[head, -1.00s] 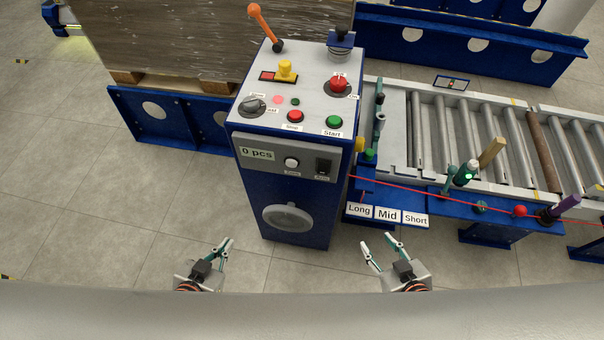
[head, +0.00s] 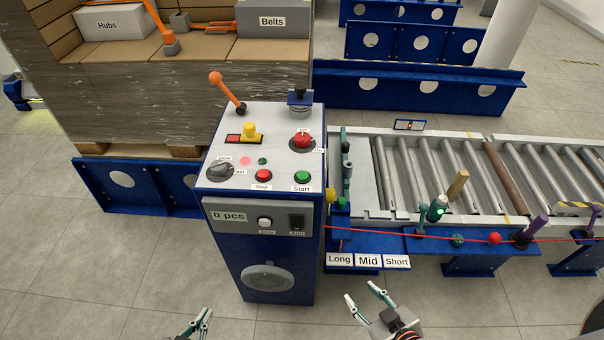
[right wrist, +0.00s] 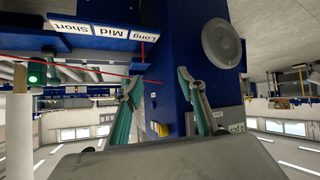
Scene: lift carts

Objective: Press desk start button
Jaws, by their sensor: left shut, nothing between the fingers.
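The green start button (head: 302,176) sits at the front right of the top panel of the blue and grey control desk (head: 262,252), above its "Start" label. The red stop button (head: 263,175) is to its left. My left gripper (head: 205,315) is shut and empty at the bottom edge, low in front of the desk, partly cut off. My right gripper (head: 364,293) is open and empty, low and to the right of the desk. In the right wrist view the picture is upside down; the open fingers (right wrist: 158,80) show with the desk behind them, and the start button is not visible.
The panel also carries an orange lever (head: 228,93), a yellow knob (head: 249,131) and a red knob (head: 302,139). A roller conveyor (head: 460,170) stands right of the desk, with Long, Mid and Short labels (head: 368,261) at its front. The floor in front is clear.

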